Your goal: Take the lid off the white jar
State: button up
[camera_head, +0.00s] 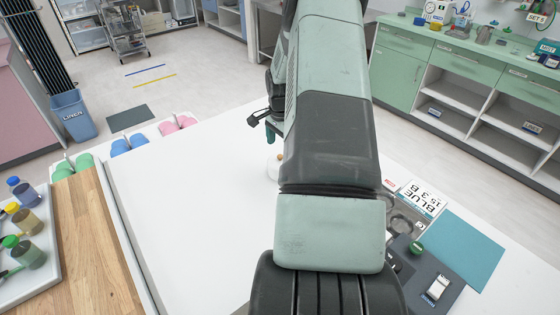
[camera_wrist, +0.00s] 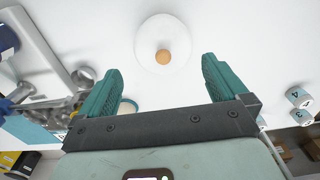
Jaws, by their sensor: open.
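The white jar's round white lid (camera_wrist: 150,40) lies under the wrist view's upper middle, with a small orange-tan knob (camera_wrist: 162,57) on top. In the head view only a sliver of the white jar (camera_head: 272,170) shows left of my arm; the rest is hidden. My gripper (camera_wrist: 160,68) is open and empty, with one teal finger on either side of the knob in the picture and apart from it. In the head view a teal finger (camera_head: 270,132) shows above the jar's visible edge. The jar's body is hidden under the lid in the wrist view.
A teal mat (camera_head: 468,248), a printed card (camera_head: 420,198) and a dark tray (camera_head: 425,285) lie to the right. A wooden board (camera_head: 92,250) and a tray of bottles (camera_head: 40,280) are at left. The white table (camera_head: 180,210) left of my arm is clear.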

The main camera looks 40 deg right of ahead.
jog(key=f, duration=0.4)
jog(key=shift+w+a+f, duration=0.1)
jog(key=shift+w+f, duration=0.15)
jog(key=shift+c, duration=0.2)
jog(key=c, duration=1.1)
